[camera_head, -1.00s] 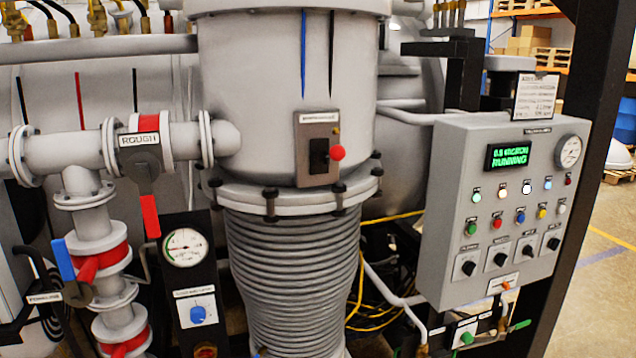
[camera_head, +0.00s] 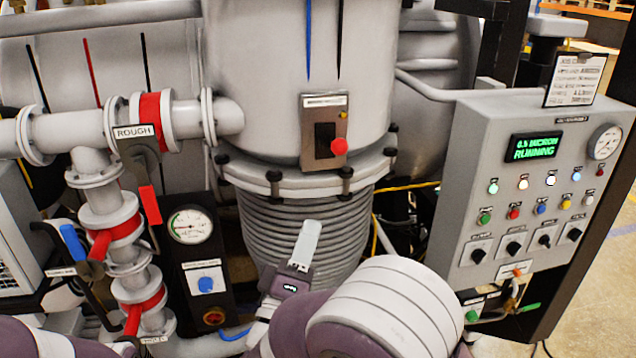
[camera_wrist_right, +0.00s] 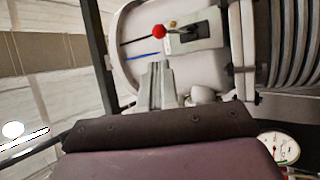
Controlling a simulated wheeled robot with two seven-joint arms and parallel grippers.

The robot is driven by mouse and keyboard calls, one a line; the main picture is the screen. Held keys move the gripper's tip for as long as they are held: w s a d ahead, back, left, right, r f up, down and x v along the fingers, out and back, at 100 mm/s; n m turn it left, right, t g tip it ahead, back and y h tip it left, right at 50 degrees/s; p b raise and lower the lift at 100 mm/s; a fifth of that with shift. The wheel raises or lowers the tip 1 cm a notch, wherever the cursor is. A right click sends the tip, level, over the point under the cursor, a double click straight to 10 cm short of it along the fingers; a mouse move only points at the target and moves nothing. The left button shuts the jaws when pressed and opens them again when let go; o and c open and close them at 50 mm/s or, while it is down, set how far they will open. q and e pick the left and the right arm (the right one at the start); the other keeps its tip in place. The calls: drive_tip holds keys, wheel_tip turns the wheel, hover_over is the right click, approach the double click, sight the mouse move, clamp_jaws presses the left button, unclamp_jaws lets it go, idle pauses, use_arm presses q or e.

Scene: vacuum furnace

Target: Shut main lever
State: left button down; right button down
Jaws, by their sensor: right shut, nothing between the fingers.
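The lever with a red ball knob (camera_head: 339,146) sits on a grey plate (camera_head: 309,150) on the front of the large grey cylinder. The knob sticks out at the right of a dark slot. In the right wrist view the red knob (camera_wrist_right: 158,31) and its plate (camera_wrist_right: 195,32) appear sideways beyond the fingertips. My right gripper (camera_head: 308,238) is shut and empty, pointing up in front of the ribbed bellows, below the knob and apart from it. Its closed fingers also show in the right wrist view (camera_wrist_right: 158,82). My left gripper is out of view.
The control panel (camera_head: 470,200) stands at the right with a lit green display (camera_head: 534,147). The ROUGH valve (camera_head: 142,150) and red-banded pipes are at the left. A black gauge panel (camera_head: 184,245) stands left of the bellows. A flanged ring (camera_head: 270,180) juts out below the lever plate.

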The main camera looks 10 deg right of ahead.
sight(337, 154)
drive_tip(key=p+x, duration=0.3)
drive_tip(key=x, duration=0.3)
drive_tip(key=p+x, duration=0.3)
drive_tip(key=x, duration=0.3)
drive_tip(key=shift+w+r, duration=0.15)
drive_tip(key=shift+r, duration=0.2)
drive_tip(key=shift+w+d, duration=0.35)
drive_tip(key=shift+w, duration=0.1)
drive_tip(key=shift+a+r, duration=0.1)
wheel_tip(337, 154, up, 2)
drive_tip(key=shift+w+r+p, duration=0.1)
drive_tip(key=shift+p, duration=0.2)
